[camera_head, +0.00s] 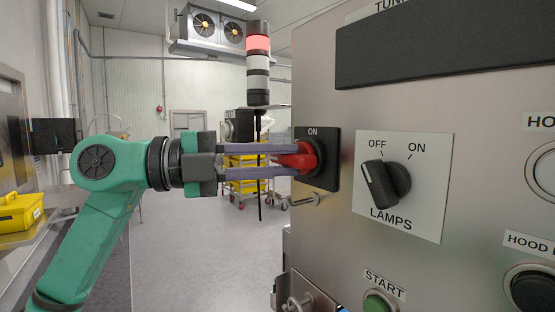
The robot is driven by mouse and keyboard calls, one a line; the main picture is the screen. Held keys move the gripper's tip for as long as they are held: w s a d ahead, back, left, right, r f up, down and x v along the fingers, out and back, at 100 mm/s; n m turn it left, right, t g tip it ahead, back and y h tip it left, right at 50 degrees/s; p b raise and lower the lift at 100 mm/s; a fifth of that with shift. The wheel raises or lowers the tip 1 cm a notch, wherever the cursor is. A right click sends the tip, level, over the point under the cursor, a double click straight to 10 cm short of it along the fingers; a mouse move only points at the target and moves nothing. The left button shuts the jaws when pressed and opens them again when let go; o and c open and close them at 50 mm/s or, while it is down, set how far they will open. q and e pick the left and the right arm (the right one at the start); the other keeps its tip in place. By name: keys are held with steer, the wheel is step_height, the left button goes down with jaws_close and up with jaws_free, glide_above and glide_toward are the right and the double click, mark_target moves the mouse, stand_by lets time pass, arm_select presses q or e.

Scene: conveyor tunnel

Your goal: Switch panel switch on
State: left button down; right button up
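A red rotary switch (311,157) sits on a black plate marked ON, on the left part of the steel panel (343,235). My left gripper (284,160) comes in from the left, its two purple-grey fingers level, one above the other. The red handle lies between the fingertips. The fingers are apart, but I cannot tell whether they press on the handle. The fingers partly cover the switch. A black LAMPS knob (386,184) on a white plate points toward OFF. My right gripper is not in view.
A green START button (377,303) and a black button (533,290) are lower on the panel. A signal tower (258,65) stands behind the gripper. A yellow case (20,212) is at the far left.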

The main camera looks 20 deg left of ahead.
arm_select(q)
steer(key=shift+r+m+p, duration=0.15)
steer(key=shift+m+p, duration=0.35)
steer(key=shift+p, duration=0.2)
steer(key=m+y+p, duration=0.1)
steer(key=m+p, duration=0.1)
steer(key=shift+r+m+p, duration=0.15)
steer(key=shift+m+p, duration=0.15)
steer(key=shift+p, duration=0.1)
steer(key=m+y+p, duration=0.2)
steer(key=shift+m+p, duration=0.3)
steer(key=shift+m, duration=0.1)
steer(key=m+y+p, duration=0.1)
steer(key=m+p, duration=0.1)
steer(key=shift+m+y, duration=0.3)
steer(key=m, duration=0.1)
steer(key=m+t+y+p, duration=0.1)
steer(key=shift+s+d+m, duration=0.1)
steer(key=shift+d+m, duration=0.05)
steer(key=shift+m, duration=0.15)
steer(key=shift+f+m+t+y+p, duration=0.2)
steer(key=shift+m+t+y+p, duration=0.2)
steer(key=shift+m+y, duration=0.5)
